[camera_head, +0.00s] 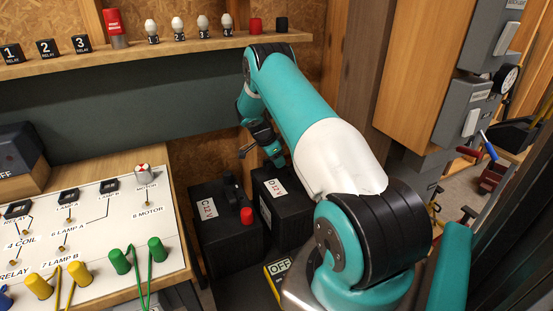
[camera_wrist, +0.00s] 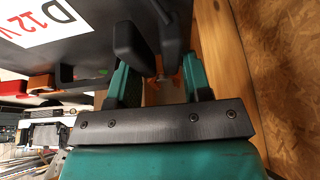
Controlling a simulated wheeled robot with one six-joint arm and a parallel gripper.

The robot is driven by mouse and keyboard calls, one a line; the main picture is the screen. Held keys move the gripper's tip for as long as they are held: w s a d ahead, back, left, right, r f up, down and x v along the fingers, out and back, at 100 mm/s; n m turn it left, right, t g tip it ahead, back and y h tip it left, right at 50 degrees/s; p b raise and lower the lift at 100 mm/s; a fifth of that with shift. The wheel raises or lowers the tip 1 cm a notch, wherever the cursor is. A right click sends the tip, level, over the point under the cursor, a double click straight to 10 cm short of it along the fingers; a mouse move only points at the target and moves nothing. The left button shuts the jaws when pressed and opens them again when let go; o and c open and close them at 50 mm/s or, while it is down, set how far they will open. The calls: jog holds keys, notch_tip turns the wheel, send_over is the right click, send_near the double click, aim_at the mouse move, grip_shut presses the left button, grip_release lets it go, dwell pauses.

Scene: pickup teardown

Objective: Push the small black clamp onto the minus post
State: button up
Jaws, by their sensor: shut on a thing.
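The head view hides the clamp behind the gripper. The minus post is not clearly visible, and I cannot tell whether the clamp touches it.
Battery C 12V (camera_head: 222,232) stands to the left with a red cap (camera_head: 246,215) and a black piece (camera_head: 230,185) on top. The relay board (camera_head: 105,235) is farther left. A shelf (camera_head: 150,50) runs above. A wooden post (camera_wrist: 228,50) stands close right in the wrist view.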

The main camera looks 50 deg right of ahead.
jog(key=shift+f+b, duration=0.55)
jog(key=shift+f, duration=0.2)
jog(key=o, duration=1)
jog(key=v, duration=1.7)
jog(key=shift+r+b, duration=0.2)
jog(key=shift+b, duration=0.25)
